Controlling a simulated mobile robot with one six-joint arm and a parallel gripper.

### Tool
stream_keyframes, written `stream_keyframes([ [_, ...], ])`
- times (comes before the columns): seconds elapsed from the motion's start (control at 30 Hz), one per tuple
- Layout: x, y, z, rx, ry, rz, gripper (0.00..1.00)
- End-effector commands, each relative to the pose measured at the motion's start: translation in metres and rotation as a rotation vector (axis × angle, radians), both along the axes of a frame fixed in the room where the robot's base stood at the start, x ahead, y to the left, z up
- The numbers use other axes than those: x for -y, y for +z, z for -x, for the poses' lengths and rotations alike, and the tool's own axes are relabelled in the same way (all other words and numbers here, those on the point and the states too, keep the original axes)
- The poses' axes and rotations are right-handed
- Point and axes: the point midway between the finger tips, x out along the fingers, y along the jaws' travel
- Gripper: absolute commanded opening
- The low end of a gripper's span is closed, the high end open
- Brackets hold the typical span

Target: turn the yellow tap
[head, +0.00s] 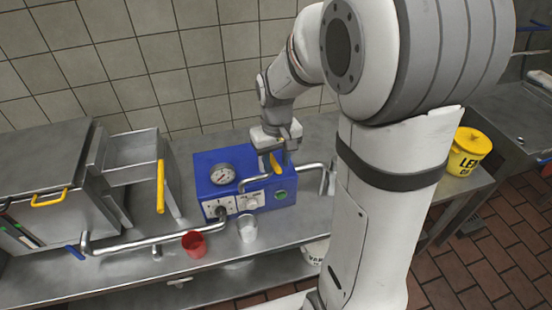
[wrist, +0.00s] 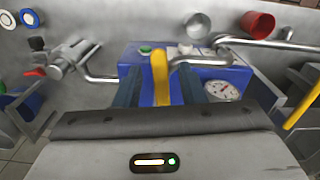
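The yellow tap (head: 276,164) is a narrow lever on top of the blue box (head: 210,172), beside a bent steel pipe. In the wrist view the yellow tap (wrist: 160,76) stands upright in the picture, between my gripper's two dark fingers. My gripper (head: 277,158) is low over the blue box. In the wrist view my gripper (wrist: 161,92) is open, with a gap on each side of the lever. The lever's lower part is hidden by the gripper body there.
A pressure gauge (head: 222,174) sits on the blue box. A red cup (head: 194,245) and a metal cup (head: 247,228) stand in front of it. Steel pipes (head: 145,241) run along the counter. A yellow handle (head: 160,187) stands at left, and a yellow bucket (head: 467,153) at right.

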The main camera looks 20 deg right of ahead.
Motion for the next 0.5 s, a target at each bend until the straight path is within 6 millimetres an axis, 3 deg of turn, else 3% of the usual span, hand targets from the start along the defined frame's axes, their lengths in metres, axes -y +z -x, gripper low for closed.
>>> stream_keyframes([
  [0.4, -0.0004, 0.0004, 0.0, 0.0, 0.001, 0.0, 0.01],
  [0.5, -0.0005, 0.0004, 0.0, 0.0, 0.001, 0.0, 0.0],
])
